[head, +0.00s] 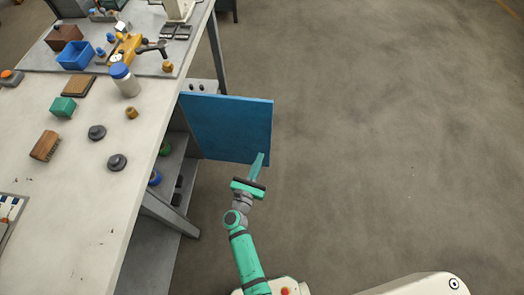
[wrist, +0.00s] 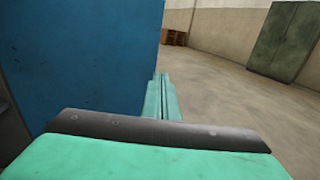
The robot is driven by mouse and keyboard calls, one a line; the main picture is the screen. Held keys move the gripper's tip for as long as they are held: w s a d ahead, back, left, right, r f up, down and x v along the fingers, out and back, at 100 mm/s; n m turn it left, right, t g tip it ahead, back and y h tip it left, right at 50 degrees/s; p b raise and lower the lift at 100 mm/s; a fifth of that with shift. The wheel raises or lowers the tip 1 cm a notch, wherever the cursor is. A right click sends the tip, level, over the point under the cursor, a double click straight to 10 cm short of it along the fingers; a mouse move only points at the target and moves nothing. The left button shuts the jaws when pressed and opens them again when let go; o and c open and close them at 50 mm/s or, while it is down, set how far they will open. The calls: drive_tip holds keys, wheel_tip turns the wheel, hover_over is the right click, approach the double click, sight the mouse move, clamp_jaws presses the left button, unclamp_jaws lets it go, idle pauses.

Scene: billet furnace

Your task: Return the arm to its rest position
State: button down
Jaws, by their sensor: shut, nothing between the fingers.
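My gripper (head: 261,158) is at the end of my green arm, to the right of the workbench (head: 84,222) and below its top. Its fingers are shut with nothing between them. In the head view the fingertips overlap the lower right part of a blue panel (head: 228,125), which stands out from the bench like an open door. In the wrist view the shut fingers (wrist: 161,82) point forward, just right of the edge of the blue panel (wrist: 85,65). I cannot tell whether they touch it.
The bench top holds a white bottle with a blue cap (head: 125,80), a blue bin (head: 76,55), a brush (head: 45,146) and dark knobs. Shelves lie under the bench. Open floor (head: 400,150) spreads to the right. A green cabinet (wrist: 286,42) stands far off.

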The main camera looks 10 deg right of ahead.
drive_tip(key=s+a+r+m+y, duration=0.3)
drive_tip(key=s+r+m, duration=0.3)
drive_tip(key=s+m, duration=0.3)
drive_tip(key=s+a+r+m+y, duration=0.3)
drive_tip(key=s+r+m, duration=0.4)
drive_tip(key=s+m, duration=0.3)
drive_tip(key=s+a+r+m+y, duration=0.3)
drive_tip(key=s+r+m, duration=0.3)
drive_tip(key=s+m, duration=0.4)
drive_tip(key=s+a, duration=0.1)
drive_tip(key=s, duration=0.3)
drive_tip(key=shift+s+r+y, duration=0.2)
drive_tip(key=shift+s+y, duration=0.1)
drive_tip(key=shift+y, duration=0.1)
